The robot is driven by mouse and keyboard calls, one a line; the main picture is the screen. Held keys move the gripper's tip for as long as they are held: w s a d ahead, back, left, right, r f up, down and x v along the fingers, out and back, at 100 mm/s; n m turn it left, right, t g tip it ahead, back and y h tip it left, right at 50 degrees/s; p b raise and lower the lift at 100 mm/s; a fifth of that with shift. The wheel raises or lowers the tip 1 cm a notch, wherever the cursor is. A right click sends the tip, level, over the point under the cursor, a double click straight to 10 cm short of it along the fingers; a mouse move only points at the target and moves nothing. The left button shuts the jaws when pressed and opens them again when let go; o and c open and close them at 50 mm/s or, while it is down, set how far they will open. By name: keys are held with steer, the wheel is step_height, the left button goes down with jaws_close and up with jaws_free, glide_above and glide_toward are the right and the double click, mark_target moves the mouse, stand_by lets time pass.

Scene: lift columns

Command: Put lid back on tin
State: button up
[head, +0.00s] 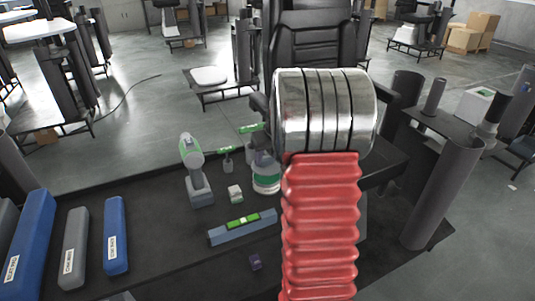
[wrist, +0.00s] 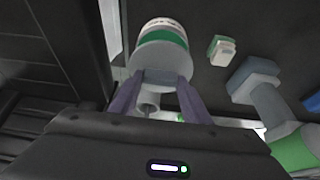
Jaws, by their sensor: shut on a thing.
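The tin (head: 266,183) is a white, round container with a green band, standing on the dark bench left of my red arm in the head view. In the wrist view the tin (wrist: 164,36) is at the top centre, its green band facing me. A pale grey round lid (wrist: 158,60) with a block-shaped grip lies across the tin's near end. My gripper (wrist: 160,80) is shut on the lid's grip, one finger on each side. I cannot tell whether the lid is seated or just apart from the tin. My arm hides part of this area in the head view.
A green-grey drill (head: 196,172) stands left of the tin, with a small white-green block (head: 235,193) between them. A blue-grey level (head: 243,226) and a small purple block (head: 255,262) lie nearer. Blue and grey cases (head: 115,235) lie at left. A dark post (head: 440,195) stands at right.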

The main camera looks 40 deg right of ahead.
mark_target(267, 166)
steer(key=shift+f, duration=1.85)
stand_by(0.4)
steer(key=shift+f, duration=0.15)
stand_by(0.8)
steer(key=o, duration=1.6)
steer(key=shift+s+r, duration=0.1)
steer(key=shift+r, duration=3.4)
steer(key=shift+c, duration=0.6)
